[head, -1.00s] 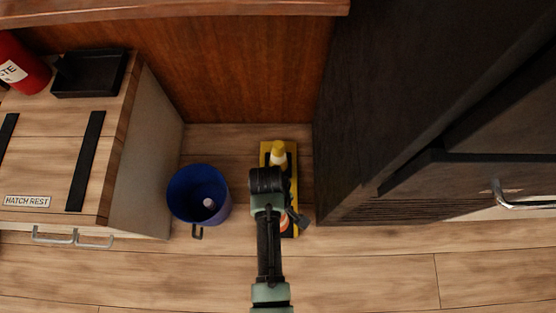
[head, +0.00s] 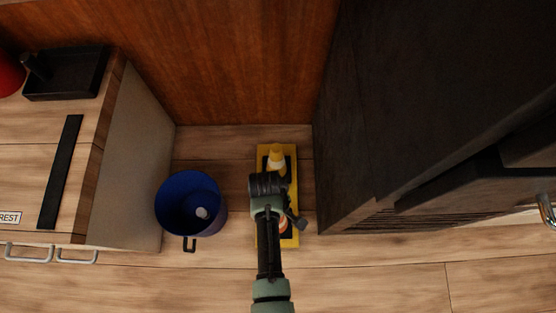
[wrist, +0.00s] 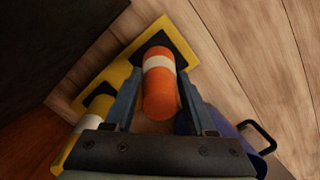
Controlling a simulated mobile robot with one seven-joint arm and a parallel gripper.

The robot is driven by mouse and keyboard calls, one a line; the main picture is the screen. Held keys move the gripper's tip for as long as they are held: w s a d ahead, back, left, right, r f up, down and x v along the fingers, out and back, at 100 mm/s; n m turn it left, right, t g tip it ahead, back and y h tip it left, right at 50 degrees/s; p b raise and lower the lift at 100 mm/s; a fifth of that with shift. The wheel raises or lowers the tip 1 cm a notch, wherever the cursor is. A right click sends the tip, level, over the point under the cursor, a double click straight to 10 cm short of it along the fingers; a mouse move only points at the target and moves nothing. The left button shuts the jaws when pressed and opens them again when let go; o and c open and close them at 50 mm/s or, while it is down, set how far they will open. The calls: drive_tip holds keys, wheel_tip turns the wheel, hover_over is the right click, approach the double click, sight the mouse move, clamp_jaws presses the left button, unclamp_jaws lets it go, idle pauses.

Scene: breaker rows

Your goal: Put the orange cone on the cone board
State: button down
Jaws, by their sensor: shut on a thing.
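The orange cone (wrist: 161,98) with a white band is between the two fingers of my gripper (wrist: 159,84), which is shut on it. In the wrist view the cone is over a black square on the yellow cone board (wrist: 190,32); I cannot tell whether its base touches. In the head view the cone (head: 283,226) shows only partly beside my arm, over the near end of the board (head: 291,243). A yellow cone (head: 276,157) stands at the board's far end.
A blue bucket (head: 176,226) with a small pale thing inside stands left of the board. A wooden-topped cabinet (head: 85,175) is farther left. A dark cabinet (head: 350,120) rises close on the right. A wooden panel (head: 235,65) is behind. The near floor is clear.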

drive_tip(key=shift+w+f, duration=0.1)
drive_tip(key=shift+f, duration=0.3)
drive_tip(key=shift+f, duration=0.15)
drive_tip(key=shift+c, duration=1.2)
unclamp_jaws()
drive_tip(key=r+p, duration=0.2)
drive_tip(key=r, duration=0.2)
drive_tip(key=a+r+p, duration=0.1)
drive_tip(key=r+p, duration=0.2)
drive_tip(key=r, duration=0.1)
drive_tip(key=w+r+p, duration=0.1)
drive_tip(key=r+p, duration=0.1)
drive_tip(key=r, duration=0.2)
drive_tip(key=shift+w+a+r, duration=0.1)
drive_tip(key=shift+a, duration=0.05)
